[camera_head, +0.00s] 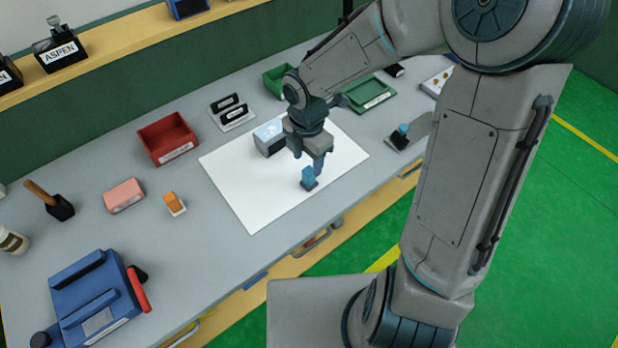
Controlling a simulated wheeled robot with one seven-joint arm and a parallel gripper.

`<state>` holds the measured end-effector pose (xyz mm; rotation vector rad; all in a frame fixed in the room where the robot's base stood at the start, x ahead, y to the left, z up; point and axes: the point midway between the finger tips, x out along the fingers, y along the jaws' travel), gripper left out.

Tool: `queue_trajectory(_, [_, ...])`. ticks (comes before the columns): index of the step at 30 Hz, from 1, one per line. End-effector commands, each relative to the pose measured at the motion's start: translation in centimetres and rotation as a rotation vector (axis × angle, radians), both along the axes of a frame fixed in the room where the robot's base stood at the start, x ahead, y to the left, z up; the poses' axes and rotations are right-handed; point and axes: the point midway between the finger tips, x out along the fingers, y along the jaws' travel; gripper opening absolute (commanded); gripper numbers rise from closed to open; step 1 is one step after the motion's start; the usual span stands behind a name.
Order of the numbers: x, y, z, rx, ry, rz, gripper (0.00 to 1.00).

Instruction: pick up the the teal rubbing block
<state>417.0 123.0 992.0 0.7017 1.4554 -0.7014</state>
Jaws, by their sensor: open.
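A small teal-blue block (308,178) with a dark base sits on the white sheet (239,200), near its front edge. It looks like the teal rubbing block. My gripper (309,164) points down right over it, with a finger close by on its right side. The fingers are open. From this angle I cannot tell whether they touch the block, and the gripper partly hides its top.
A grey-blue box (269,138) stands just behind my gripper. A dark stand with a blue top (400,136) is to the right. A red bin (168,138), orange block (174,204), pink block (124,195) and blue fixture (95,300) lie left. The sheet's left part is clear.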

Motion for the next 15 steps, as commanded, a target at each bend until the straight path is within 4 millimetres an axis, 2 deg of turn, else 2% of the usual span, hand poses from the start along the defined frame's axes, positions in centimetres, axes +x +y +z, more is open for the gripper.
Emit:
queue_trajectory(7, [-0.1,-0.1,-1.9,0.0,0.001,0.001,0.51])
queue_trajectory(15, [-0.2,-0.3,-5.8,0.0,0.003,0.001,0.51])
